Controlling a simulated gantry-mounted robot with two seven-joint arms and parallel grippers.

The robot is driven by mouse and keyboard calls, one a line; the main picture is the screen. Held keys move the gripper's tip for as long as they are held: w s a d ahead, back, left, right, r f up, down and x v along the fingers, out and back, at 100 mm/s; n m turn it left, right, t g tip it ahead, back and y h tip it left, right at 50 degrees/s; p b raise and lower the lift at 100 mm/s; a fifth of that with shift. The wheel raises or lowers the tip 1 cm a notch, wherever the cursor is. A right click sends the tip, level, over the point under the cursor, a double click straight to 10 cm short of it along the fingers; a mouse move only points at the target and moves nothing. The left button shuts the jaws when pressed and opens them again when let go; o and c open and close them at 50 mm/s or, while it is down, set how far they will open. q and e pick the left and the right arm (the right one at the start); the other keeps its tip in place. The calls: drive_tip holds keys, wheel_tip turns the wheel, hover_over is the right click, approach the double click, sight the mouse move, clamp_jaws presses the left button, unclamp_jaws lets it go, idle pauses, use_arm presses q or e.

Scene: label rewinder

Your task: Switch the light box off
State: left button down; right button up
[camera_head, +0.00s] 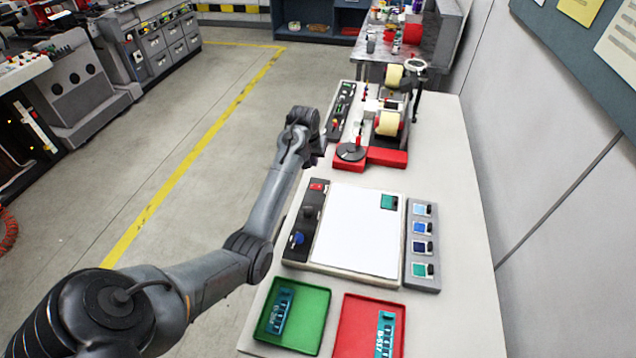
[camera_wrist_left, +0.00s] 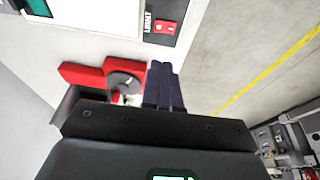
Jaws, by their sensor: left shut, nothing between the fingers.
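The light box (camera_head: 358,232) lies on the bench with a bright white panel and a teal label piece at its upper right corner. A black control strip (camera_head: 307,214) on its left side carries a red rocker switch (camera_head: 318,187), a dark knob and a blue button. The red switch also shows in the left wrist view (camera_wrist_left: 164,27), at the top, beyond my fingertips. My left gripper (camera_head: 316,158) is shut and empty, above the bench edge between the light box and the rewinder. In the wrist view its dark fingers (camera_wrist_left: 164,70) are together, apart from the switch.
The label rewinder (camera_head: 387,157), with red base, black disc and label rolls, stands behind the light box. A grey strip (camera_head: 422,245) with several label samples lies to the right. Green (camera_head: 262,327) and red (camera_head: 345,340) trays lie in front. A wall runs along the right.

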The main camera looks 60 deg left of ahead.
use_arm(q)
hover_over(319, 186)
drive_tip(key=s, duration=0.1)
drive_tip(key=f, duration=1.1)
drive_tip(key=shift+d+f, duration=0.2)
drive_tip(key=shift+d, duration=0.1)
drive_tip(key=shift+d+f, duration=0.1)
drive_tip(key=shift+f, duration=0.7)
use_arm(e)
drive_tip(key=shift+f, duration=0.1)
